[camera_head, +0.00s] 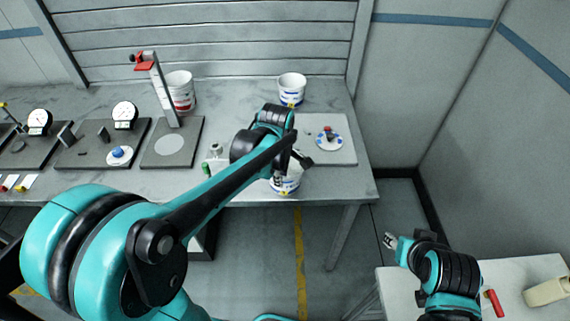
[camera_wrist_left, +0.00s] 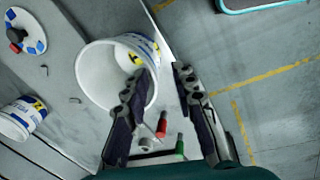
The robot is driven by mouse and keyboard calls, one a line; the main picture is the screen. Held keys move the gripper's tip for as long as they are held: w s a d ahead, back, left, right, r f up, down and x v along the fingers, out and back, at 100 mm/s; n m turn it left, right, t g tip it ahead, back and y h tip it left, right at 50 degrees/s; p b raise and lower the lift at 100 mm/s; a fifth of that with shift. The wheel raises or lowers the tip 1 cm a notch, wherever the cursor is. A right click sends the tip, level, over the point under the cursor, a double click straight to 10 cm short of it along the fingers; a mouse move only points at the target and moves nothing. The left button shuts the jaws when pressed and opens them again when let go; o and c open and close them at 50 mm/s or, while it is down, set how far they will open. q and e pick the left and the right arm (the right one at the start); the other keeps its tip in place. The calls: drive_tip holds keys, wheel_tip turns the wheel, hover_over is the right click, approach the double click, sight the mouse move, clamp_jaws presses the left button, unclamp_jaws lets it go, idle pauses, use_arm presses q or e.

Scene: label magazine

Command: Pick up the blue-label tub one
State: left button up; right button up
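A white tub with a blue and yellow label (camera_head: 286,186) is at the table's front edge, partly hidden by my left gripper (camera_head: 290,168). In the left wrist view this tub (camera_wrist_left: 100,72) shows its open mouth. My left gripper (camera_wrist_left: 161,76) is open there, one finger overlapping the tub's mouth and the other outside its wall. I cannot tell whether either finger touches it. A second blue-label tub (camera_head: 292,90) stands at the table's back; it also shows in the left wrist view (camera_wrist_left: 18,118). My right gripper (camera_head: 390,240) is away from both tubs, its opening unclear.
A red-label tub (camera_head: 180,92) stands behind a post with a red top (camera_head: 158,88). A grey plate (camera_head: 340,150) carries a blue-dotted disc (camera_head: 329,139). Dial gauges (camera_head: 124,115) stand at left. Small green and red bottles (camera_wrist_left: 180,148) lie near the left gripper.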

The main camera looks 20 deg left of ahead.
sight(285, 183)
use_arm(q)
drive_tip(key=f+n, duration=0.1)
drive_tip(key=w+f, duration=0.1)
drive_tip(key=w+f+n, duration=0.1)
drive_tip(key=shift+w+d+n+g, duration=0.1)
drive_tip(key=shift+d+n+g, duration=0.15)
drive_tip(key=shift+n+g, duration=0.05)
wheel_tip(285, 183, down, 3)
drive_tip(key=shift+r+b, duration=0.2)
drive_tip(key=shift+b, duration=0.35)
wheel_tip(285, 183, down, 4)
drive_tip(key=shift+w+f+b, duration=0.1)
drive_tip(key=shift+f+b, duration=0.05)
drive_tip(key=shift+b, duration=0.75)
drive_tip(key=shift+w+f, duration=0.1)
drive_tip(key=shift+f, duration=0.35)
drive_tip(key=shift+r, duration=0.1)
drive_tip(key=shift+c, duration=0.9)
clamp_jaws()
